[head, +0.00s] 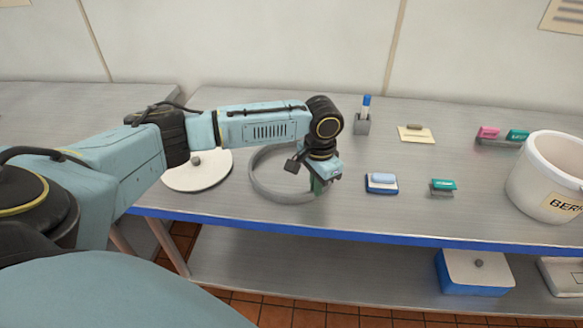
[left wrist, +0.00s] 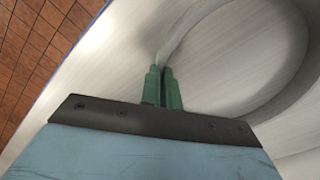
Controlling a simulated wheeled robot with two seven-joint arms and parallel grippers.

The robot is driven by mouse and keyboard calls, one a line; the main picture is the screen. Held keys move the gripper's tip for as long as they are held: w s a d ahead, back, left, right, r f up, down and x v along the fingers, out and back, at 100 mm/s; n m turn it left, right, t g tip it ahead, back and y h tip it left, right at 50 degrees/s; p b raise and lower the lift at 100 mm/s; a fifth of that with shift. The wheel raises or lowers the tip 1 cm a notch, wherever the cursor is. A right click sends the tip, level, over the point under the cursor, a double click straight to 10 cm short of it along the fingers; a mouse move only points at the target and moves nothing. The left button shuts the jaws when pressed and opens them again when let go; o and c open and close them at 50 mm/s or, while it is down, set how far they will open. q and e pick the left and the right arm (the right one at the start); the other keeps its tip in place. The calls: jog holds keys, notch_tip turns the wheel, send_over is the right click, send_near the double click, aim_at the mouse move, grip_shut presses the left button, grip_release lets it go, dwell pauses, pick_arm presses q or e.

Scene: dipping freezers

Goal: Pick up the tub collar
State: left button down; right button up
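The tub collar (head: 275,195) is a grey ring on the steel table, near its front edge. My left gripper (head: 317,186) is at the right side of the ring, pointing down. In the left wrist view its green fingers (left wrist: 163,75) are close together, with the wall of the collar (left wrist: 178,40) running in between their tips. They look shut on that wall. The collar looks level; I cannot tell any gap under it. Part of its far right side is hidden behind my wrist. My right gripper is not in view.
A white round lid (head: 197,174) lies left of the collar. A blue-and-white block (head: 381,184), a green-topped block (head: 443,187) and a pen holder (head: 362,125) stand to the right. A white tub (head: 540,175) is at the far right. A blue box (head: 470,272) sits on the lower shelf.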

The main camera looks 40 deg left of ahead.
pick_arm(q)
notch_tip(320, 180, up, 10)
jog(key=p, duration=0.1)
jog(key=s+d+n, duration=0.4)
jog(key=s+d, duration=0.1)
jog(key=d, duration=0.3)
jog(key=shift+s+d+r+b, duration=0.25)
jog(key=shift+d+r+b, duration=0.1)
jog(key=shift+r+b, duration=0.1)
jog(key=shift+d, duration=0.1)
